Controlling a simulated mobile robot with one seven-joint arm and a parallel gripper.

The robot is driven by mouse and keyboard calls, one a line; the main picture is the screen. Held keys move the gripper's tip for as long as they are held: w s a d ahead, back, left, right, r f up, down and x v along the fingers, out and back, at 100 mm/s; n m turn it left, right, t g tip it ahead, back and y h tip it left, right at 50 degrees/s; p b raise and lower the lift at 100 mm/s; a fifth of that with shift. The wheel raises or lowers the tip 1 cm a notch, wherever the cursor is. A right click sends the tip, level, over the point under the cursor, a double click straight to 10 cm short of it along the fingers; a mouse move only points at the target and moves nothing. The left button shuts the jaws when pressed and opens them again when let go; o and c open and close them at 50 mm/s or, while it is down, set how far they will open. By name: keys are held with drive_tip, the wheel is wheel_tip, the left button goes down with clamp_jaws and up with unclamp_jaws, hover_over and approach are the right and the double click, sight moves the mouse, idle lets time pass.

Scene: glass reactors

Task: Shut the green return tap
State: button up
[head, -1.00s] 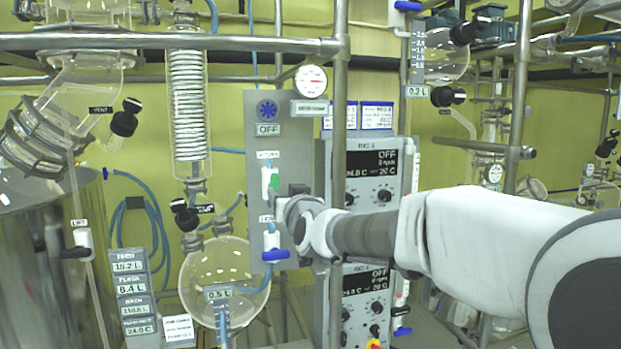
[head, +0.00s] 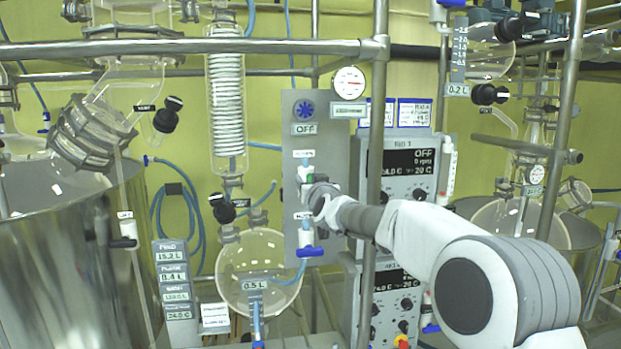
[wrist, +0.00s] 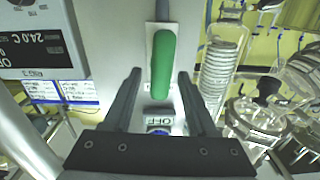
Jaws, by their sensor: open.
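The green return tap (wrist: 162,68) shows large in the wrist view, on a white body on a grey panel. Its long handle lies in line with the blue hose (wrist: 162,10) at its end. In the head view only a small green part of the tap (head: 308,174) shows, as my gripper hides the rest. My gripper (wrist: 159,74) is open, with one finger on each side of the handle's end and a visible gap to each. In the head view my gripper (head: 316,192) is at the panel (head: 290,115).
A blue-handled tap (head: 306,251) sits just below on the same panel. A metal upright (head: 377,120) and a controller box (head: 412,165) stand right of it. A glass coil condenser (head: 226,100) and round flask (head: 258,265) are close on the left.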

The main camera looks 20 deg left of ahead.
drive_tip(key=shift+w+a, duration=0.1)
clamp_jaws()
idle(0.3)
drive_tip(key=shift+m+b, duration=0.3)
drive_tip(key=m+b, duration=0.2)
drive_tip(key=shift+w+d+f+m, duration=0.2)
drive_tip(key=shift+d+m, duration=0.1)
drive_tip(key=shift+m, duration=0.1)
drive_tip(key=shift+w+d+f+m+b, duration=0.2)
drive_tip(key=shift+m+b, duration=0.7)
drive_tip(key=shift+m, duration=1.35)
drive_tip(key=shift+d+f+m+b, duration=0.25)
drive_tip(key=shift+m+b, duration=0.65)
drive_tip(key=shift+m, duration=1.4)
drive_tip(key=shift+w+d+f+m+b, duration=0.1)
drive_tip(key=shift+f+m+b, duration=0.25)
drive_tip(key=shift+m+b, duration=1.25)
drive_tip(key=shift+m+p, duration=0.65)
drive_tip(key=shift+m, duration=0.2)
